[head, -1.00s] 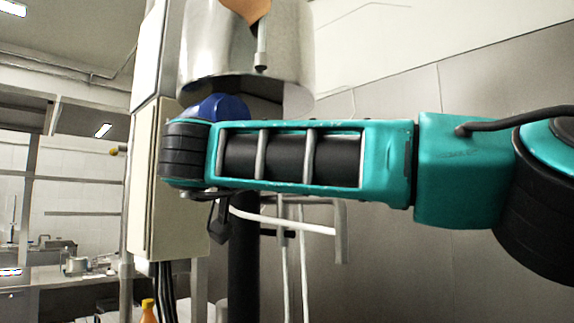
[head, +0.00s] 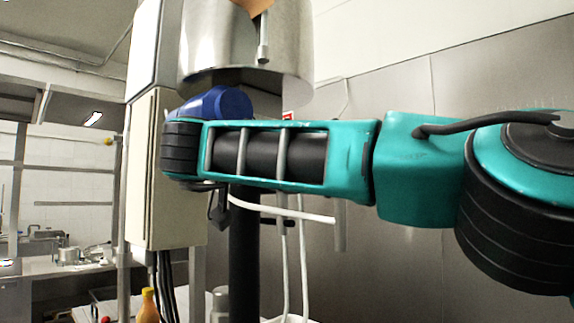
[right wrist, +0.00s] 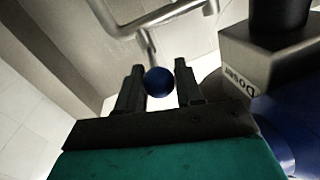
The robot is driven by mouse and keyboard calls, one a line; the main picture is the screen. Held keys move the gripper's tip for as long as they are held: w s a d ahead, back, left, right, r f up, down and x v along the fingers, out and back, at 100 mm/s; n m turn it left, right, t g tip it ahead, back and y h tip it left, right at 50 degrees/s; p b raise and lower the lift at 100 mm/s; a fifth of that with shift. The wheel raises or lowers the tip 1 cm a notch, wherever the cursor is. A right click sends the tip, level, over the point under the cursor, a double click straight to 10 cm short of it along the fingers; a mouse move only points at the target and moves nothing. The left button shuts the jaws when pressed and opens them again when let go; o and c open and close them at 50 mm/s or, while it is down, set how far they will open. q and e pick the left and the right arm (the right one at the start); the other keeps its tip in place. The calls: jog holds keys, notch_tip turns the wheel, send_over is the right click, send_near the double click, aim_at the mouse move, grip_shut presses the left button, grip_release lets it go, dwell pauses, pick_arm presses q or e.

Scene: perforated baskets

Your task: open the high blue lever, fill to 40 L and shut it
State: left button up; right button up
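In the right wrist view a round blue knob (right wrist: 159,83) sits between the two dark fingers of my right gripper (right wrist: 160,70). A thin metal rod (right wrist: 146,42) runs up from the knob towards a bent metal pipe (right wrist: 165,20). In the head view my right forearm crosses the middle and hides the knob and most of the gripper. A silver vessel (head: 215,35) is above the wrist. No volume reading is visible. My left gripper is out of view.
A grey block lettered "Doser" (right wrist: 240,80) is close to the right of the gripper. A beige cabinet (head: 150,180) stands left of my wrist, above an orange-yellow bottle (head: 148,305). A white pipe (head: 290,214) runs below the forearm. A steel wall is behind.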

jog(key=o, duration=0.4)
jog(key=shift+c, duration=0.2)
jog(key=shift+s+a+f, duration=0.1)
jog(key=shift+a, duration=0.05)
jog(key=b+v, duration=0.1)
jog(key=v, duration=1.1)
jog(key=shift+s, duration=0.35)
jog(key=shift+a+b, duration=0.1)
jog(key=shift+b, duration=0.2)
